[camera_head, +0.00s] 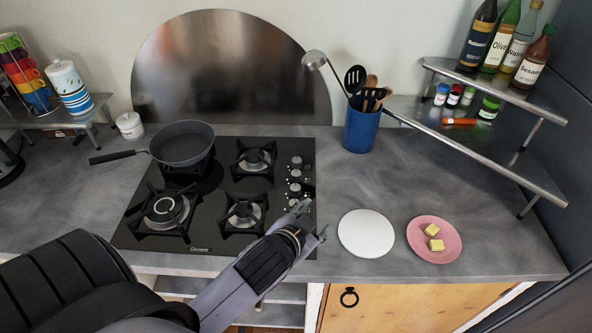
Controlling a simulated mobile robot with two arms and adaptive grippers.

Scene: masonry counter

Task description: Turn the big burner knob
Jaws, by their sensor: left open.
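The black gas hob (190,240) is set in the grey counter. Its big burner (165,208) is at the front left, with nothing on it. A column of several silver knobs (295,175) runs along the hob's right side. Which one serves the big burner cannot be told. My left gripper (314,220) is open and empty at the hob's right edge, just in front of the lowest visible knob. The gripper and wrist may cover part of the front end of the knob column. My right gripper is not in view.
A dark frying pan (182,145) sits on the back left burner, its handle pointing left. A white round board (366,233) and a pink plate (434,239) with yellow pieces lie right of the gripper. A blue utensil pot (361,128) and a tiered shelf (490,78) stand behind.

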